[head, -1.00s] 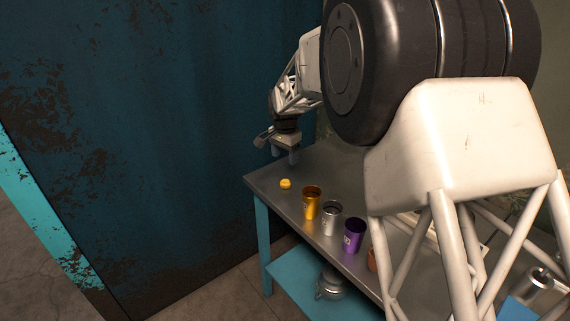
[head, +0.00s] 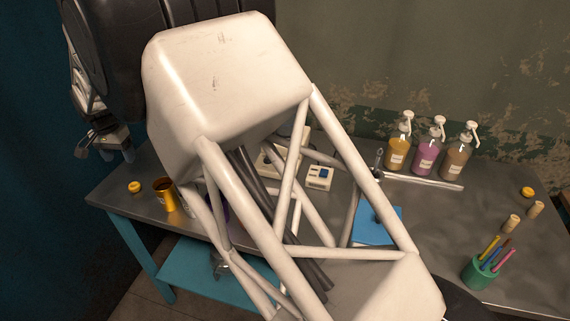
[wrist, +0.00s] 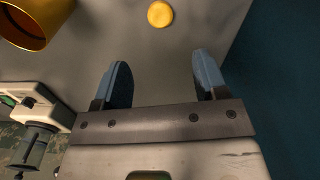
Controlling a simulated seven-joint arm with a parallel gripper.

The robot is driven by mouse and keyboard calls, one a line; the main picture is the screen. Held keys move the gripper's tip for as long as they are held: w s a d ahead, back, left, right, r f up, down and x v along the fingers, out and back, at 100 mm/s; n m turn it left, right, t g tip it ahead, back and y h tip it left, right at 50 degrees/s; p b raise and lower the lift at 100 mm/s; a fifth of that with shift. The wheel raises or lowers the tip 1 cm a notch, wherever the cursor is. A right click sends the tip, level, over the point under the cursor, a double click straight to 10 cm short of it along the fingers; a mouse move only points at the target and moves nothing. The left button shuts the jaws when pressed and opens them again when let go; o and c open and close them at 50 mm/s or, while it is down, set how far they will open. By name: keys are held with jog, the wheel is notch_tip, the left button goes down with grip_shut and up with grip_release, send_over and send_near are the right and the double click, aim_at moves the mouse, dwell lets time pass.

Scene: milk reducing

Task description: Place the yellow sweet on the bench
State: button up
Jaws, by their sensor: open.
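A small round yellow sweet (head: 134,187) lies on the grey top of the bench (head: 300,220) near its left end, beside a gold cup (head: 165,194). In the wrist view the sweet (wrist: 160,13) shows at the top edge, beyond my fingertips and roughly midway between them. My gripper (head: 116,155) is over the bench's far left corner, behind the sweet in the head view. In the wrist view my gripper (wrist: 162,70) is open, with nothing between its two blue-grey fingers. A second small yellow round thing (head: 527,192) lies near the bench's right end.
Pump bottles (head: 426,158) stand along the back wall. A green pot of pens (head: 480,270), corks (head: 511,223) and a blue pad (head: 379,226) are to the right. My arm hides the bench's middle. A dark blue wall (head: 30,170) is at the left.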

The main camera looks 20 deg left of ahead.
jog(key=w+d+r, duration=0.4)
jog(key=d+r, duration=0.1)
jog(key=d, duration=0.8)
jog(key=w+d+r+m, duration=0.1)
jog(key=w+d+r, duration=0.4)
jog(key=d, duration=0.8)
jog(key=w+d+r, duration=0.3)
jog(key=d+r, duration=0.3)
jog(key=d, duration=0.8)
jog(key=s+d+r+t, duration=0.1)
jog(key=s+d, duration=0.3)
jog(key=d, duration=0.6)
jog(key=s+d+r, duration=0.1)
jog(key=s+d, duration=0.2)
jog(key=d, duration=0.7)
jog(key=s+d+r+t, duration=0.1)
jog(key=s+d, duration=0.3)
jog(key=d, duration=0.6)
jog(key=s+d+f, duration=0.2)
jog(key=s+d, duration=0.5)
jog(key=s, duration=0.1)
jog(key=s+d+f+m, duration=0.1)
jog(key=s+d+f, duration=0.2)
jog(key=s+d, duration=0.5)
jog(key=shift+s+d+t, duration=0.3)
jog(key=shift+s, duration=0.35)
